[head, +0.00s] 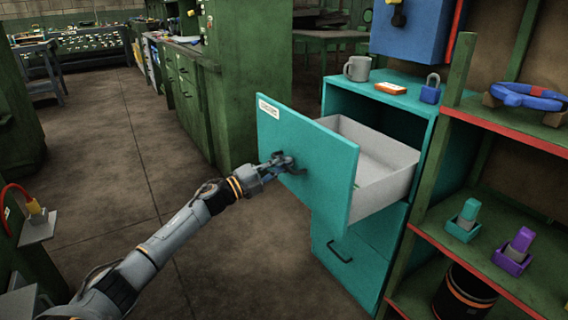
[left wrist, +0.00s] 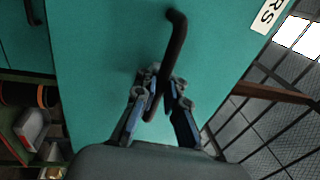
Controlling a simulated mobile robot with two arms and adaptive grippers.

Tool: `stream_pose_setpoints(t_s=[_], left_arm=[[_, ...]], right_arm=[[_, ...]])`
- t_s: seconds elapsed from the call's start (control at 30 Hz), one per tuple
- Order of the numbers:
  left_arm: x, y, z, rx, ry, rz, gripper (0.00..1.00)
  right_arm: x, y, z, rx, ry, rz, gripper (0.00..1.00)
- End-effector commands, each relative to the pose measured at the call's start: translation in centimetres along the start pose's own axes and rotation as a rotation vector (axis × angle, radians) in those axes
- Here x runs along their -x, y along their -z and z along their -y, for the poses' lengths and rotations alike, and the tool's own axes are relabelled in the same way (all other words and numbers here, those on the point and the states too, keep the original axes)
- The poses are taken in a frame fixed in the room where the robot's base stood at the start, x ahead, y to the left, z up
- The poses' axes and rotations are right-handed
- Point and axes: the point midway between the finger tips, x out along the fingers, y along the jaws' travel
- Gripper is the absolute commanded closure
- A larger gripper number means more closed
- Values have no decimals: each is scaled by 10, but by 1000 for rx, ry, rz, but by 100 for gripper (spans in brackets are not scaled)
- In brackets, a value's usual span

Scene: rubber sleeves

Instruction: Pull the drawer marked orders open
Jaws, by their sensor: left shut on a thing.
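The teal drawer (head: 305,160) with a white label on its front stands well out of its teal cabinet (head: 421,106). The label is too small to read in the head view; the left wrist view shows only the letters "RS" on it. My left gripper (head: 282,163) is at the drawer front, shut on its dark bar handle. In the left wrist view the fingers (left wrist: 160,92) close around one end part of the handle (left wrist: 176,38). The light grey inside of the drawer shows, with something small and green partly hidden behind the front. My right gripper is not in view.
A lower teal drawer (head: 345,252) with a dark handle is shut. A grey mug (head: 357,68), an orange item (head: 389,88) and a blue padlock (head: 430,89) sit on the cabinet top. Green shelves (head: 480,121) stand at right. The floor at left is clear.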

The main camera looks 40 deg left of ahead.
Motion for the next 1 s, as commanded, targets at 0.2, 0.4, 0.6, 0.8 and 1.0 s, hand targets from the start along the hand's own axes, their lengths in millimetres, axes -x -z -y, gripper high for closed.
stream_pose_setpoints(t_s=[0.2, 0.4, 0.6, 0.8, 1.0], left_arm=[[0, 2, -3, 1, -4, -3, 90], [0, 1, -2, 1, -3, -2, 80], [2, 0, -1, 1, -2, -1, 80], [24, 0, -3, 1, -6, -1, 80], [63, 1, -3, 2, -7, -2, 80]], right_arm=[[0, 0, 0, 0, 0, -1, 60], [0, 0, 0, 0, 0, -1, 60], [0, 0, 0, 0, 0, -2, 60], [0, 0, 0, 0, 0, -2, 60], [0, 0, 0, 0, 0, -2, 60]])
